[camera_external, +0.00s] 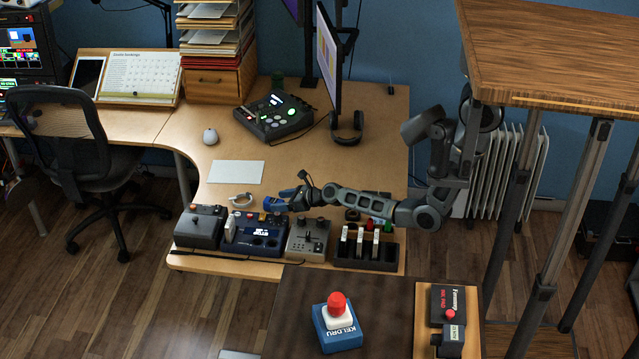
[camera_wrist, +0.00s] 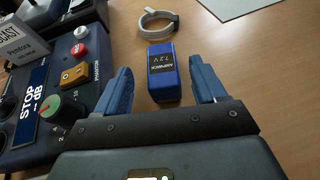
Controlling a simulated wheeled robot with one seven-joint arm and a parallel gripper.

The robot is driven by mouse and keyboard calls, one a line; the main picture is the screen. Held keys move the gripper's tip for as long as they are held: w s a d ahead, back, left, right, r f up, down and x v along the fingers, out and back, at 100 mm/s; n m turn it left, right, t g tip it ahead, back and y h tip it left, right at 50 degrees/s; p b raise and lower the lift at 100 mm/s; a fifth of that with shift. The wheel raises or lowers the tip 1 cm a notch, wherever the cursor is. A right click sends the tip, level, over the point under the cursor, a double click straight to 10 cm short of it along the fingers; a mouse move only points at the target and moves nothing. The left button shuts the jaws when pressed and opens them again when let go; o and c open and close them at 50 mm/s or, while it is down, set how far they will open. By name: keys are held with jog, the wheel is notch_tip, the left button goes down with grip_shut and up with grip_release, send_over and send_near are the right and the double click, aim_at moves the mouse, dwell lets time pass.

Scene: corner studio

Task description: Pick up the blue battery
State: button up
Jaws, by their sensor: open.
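The blue battery (camera_wrist: 164,78) lies on the wooden desk in the wrist view, with a dark top marked "7.2V". My gripper (camera_wrist: 163,88) is open, its two blue fingers on either side of the battery's near part, with gaps between them and it. Nothing is held. In the external view my gripper (camera_external: 284,199) reaches in from the right over the desk's front, above the row of devices. The battery is too small there to tell apart from the blue fingers.
A blue control box (camera_wrist: 45,105) with knobs and buttons stands close left of my gripper. A grey ring-shaped strap (camera_wrist: 158,22) lies beyond the battery. White paper (camera_external: 236,172) lies farther back. A black rack (camera_external: 366,250) stands beneath my arm. Desk right of the battery is clear.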

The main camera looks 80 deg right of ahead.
aim_at(273, 201)
jog(key=b+x, duration=0.1)
jog(key=x, duration=0.3)
jog(key=shift+w+d, duration=0.1)
jog(key=shift+d, duration=0.1)
jog(key=shift+r, duration=0.1)
jog(key=c, duration=1.2)
